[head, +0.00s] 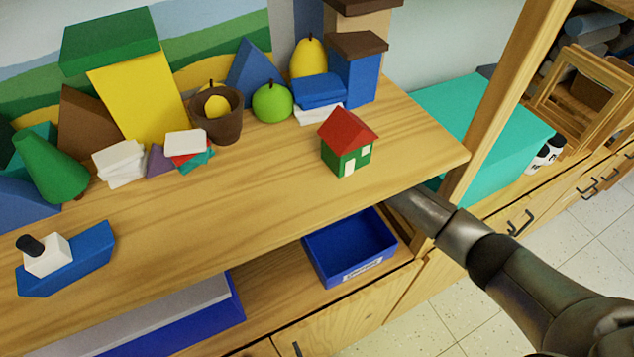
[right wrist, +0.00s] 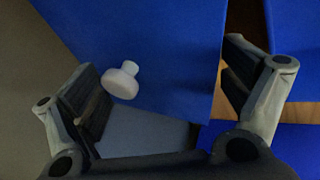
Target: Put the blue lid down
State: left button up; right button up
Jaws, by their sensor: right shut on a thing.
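The blue lid (right wrist: 165,40) shows in the right wrist view as a broad flat blue panel with a white round knob (right wrist: 122,80). My right gripper (right wrist: 160,78) is shut on the lid, with one finger on each side of it. In the head view my right arm reaches in under the shelf top at the right. Its gripper and the lid are hidden there. My left gripper is in neither view.
An open, empty blue bin (head: 350,248) stands on the lower shelf, left of my right arm. A wooden post (head: 497,100) rises beside the arm. The shelf top (head: 240,195) above carries a toy house (head: 346,142), a toy boat (head: 65,260) and blocks.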

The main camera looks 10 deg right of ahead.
jog(key=o, duration=0.7)
jog(key=shift+r, duration=0.2)
jog(key=shift+s+d+r+b, duration=0.35)
jog(key=shift+s+d+r, duration=0.1)
jog(key=shift+s+r, duration=0.2)
jog(key=s+d+b, duration=0.2)
jog(key=s+d, duration=0.4)
jog(key=s, duration=0.3)
jog(key=shift+s+d, duration=0.15)
jog(key=shift+r, duration=0.15)
